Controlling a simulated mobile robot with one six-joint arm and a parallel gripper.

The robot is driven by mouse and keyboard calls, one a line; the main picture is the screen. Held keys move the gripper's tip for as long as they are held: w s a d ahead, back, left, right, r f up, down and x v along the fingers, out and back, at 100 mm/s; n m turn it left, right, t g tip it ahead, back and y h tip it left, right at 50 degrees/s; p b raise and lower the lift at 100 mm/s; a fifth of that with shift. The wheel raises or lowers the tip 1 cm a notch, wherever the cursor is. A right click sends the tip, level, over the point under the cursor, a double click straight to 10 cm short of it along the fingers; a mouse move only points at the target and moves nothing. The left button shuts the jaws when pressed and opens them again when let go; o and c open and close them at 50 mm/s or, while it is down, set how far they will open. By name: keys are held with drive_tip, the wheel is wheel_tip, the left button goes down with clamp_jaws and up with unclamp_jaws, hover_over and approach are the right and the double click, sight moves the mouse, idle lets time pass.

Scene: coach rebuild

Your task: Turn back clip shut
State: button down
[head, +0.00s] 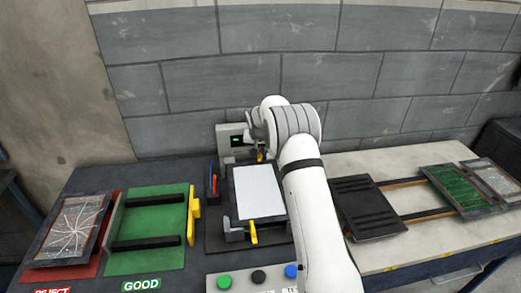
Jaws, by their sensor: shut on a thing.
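A dark fixture (213,230) holds a flat white panel (258,192) in the middle of the bench. A yellow clip, the back clip (260,156), shows small at the panel's far edge. My gripper (261,149) is at this back clip and shut on it; my arm and wrist partly hide the contact. How far the back clip is turned cannot be made out. A front yellow clip (253,233) stands at the panel's near edge, its handle pointing toward the bench front.
A grey box with a green display (231,139) stands behind the fixture. Left are a green GOOD tray (150,260) with a yellow handle and a red REJECT tray (88,268) holding a cracked panel. Buttons (258,277) are in front. Right is a rail with panels (455,188).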

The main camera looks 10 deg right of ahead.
drive_tip(key=shift+d+f+n+y+b, duration=0.15)
drive_tip(key=shift+n+y+b, duration=0.35)
drive_tip(key=shift+n, duration=0.4)
drive_tip(key=shift+n+b, duration=0.3)
drive_tip(key=shift+n, duration=0.3)
drive_tip(key=c, duration=1.8)
unclamp_jaws()
drive_tip(key=shift+r, duration=0.25)
drive_tip(key=b+v, duration=0.1)
drive_tip(key=v, duration=0.6)
drive_tip(key=shift+s+r+b, duration=0.25)
drive_tip(key=shift+b, duration=0.05)
